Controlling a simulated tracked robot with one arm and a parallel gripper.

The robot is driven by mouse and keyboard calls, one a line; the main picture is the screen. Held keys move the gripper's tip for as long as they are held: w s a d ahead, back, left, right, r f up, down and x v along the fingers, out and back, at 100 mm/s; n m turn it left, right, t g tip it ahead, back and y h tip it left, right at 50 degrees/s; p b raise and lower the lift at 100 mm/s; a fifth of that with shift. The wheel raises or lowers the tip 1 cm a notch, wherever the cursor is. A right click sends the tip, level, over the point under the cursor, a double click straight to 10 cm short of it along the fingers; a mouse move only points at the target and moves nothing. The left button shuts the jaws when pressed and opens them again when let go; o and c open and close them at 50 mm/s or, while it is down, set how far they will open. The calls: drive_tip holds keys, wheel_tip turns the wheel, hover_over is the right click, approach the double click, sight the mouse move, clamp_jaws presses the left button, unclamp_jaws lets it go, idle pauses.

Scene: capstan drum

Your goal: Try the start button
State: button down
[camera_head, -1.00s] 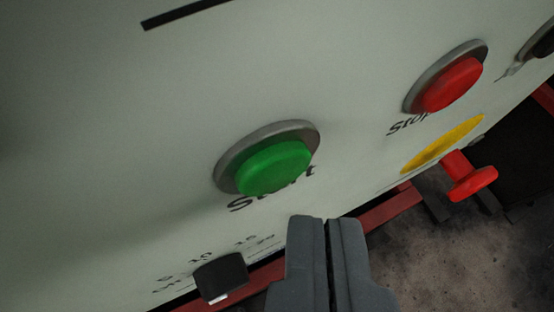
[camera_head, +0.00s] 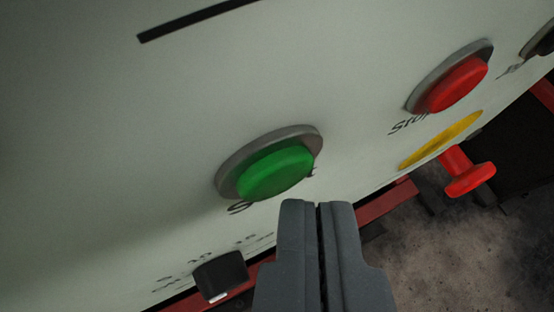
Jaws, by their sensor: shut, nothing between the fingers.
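The start button (camera_head: 275,174) is a green cap in a grey ring on the pale panel (camera_head: 120,130), left of the picture's middle. Most of the "Start" label under it is hidden. My gripper (camera_head: 318,204) is shut with nothing between its fingers. In the picture its tips are just below and right of the green button, over the label. A gap shows between the tips and the cap; I cannot tell how far apart they are in depth.
A red stop button (camera_head: 457,84) is at the upper right. Below it a red mushroom button (camera_head: 467,172) stands out from a yellow disc (camera_head: 441,141). A black knob (camera_head: 221,274) with a number scale is at the lower left. Grey floor shows at the lower right.

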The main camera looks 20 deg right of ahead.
drive_tip(key=shift+w+b, duration=0.4)
drive_tip(key=shift+b, duration=0.15)
idle(0.8)
drive_tip(key=shift+s, duration=0.8)
drive_tip(key=shift+s+p, duration=0.1)
drive_tip(key=shift+p, duration=0.2)
drive_tip(key=shift+s+d, duration=0.1)
drive_tip(key=shift+s, duration=2.35)
